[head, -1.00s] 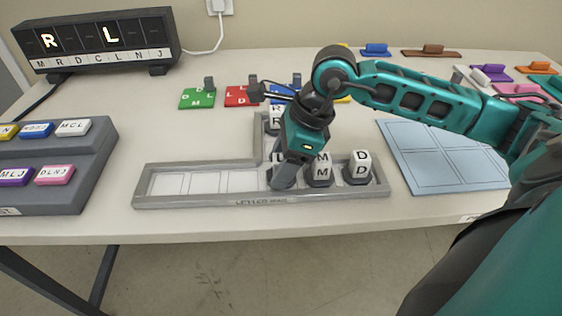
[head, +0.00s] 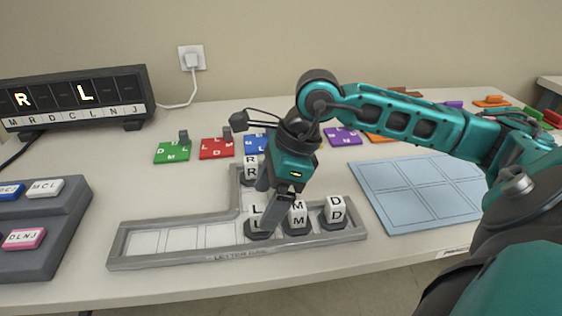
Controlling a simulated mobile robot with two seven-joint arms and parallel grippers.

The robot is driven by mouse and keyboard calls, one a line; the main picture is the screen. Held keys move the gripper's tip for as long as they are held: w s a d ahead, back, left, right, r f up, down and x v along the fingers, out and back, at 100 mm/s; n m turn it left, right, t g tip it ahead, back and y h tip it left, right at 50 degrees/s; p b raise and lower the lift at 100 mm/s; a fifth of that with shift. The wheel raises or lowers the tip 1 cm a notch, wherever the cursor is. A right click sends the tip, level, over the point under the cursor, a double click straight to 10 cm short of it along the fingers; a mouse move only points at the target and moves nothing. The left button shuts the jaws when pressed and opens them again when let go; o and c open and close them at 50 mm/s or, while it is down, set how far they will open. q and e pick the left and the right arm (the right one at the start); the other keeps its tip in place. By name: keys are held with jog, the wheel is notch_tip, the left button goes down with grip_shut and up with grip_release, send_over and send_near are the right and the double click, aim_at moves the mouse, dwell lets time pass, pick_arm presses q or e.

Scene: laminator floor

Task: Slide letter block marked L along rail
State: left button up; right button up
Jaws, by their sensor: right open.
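The letter block marked L (head: 255,219) is a white cube on a dark base, standing in the front channel of the grey rail tray (head: 180,256). Block M (head: 297,216) and block D (head: 335,211) stand to its right, and block R (head: 250,170) stands in the channel branch behind. My right gripper (head: 270,200) points down at the L block and is open. One finger lies at the right side of L, between L and M; the other is partly hidden behind L. I cannot tell whether they touch it. My left gripper is not in view.
The channel left of L is empty. A display (head: 75,98) showing R and L stands at back left, a grey rack (head: 50,232) of labelled tiles at front left. Coloured plates, including a red one (head: 217,148), lie behind the tray; a pale blue mat (head: 415,192) lies right.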

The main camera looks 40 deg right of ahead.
jog(key=w+v, duration=0.1)
jog(key=v, duration=0.6)
jog(key=shift+s+d+r, duration=0.25)
jog(key=shift+d+r, duration=0.05)
jog(key=shift+r, duration=0.05)
jog(key=shift+c, duration=0.5)
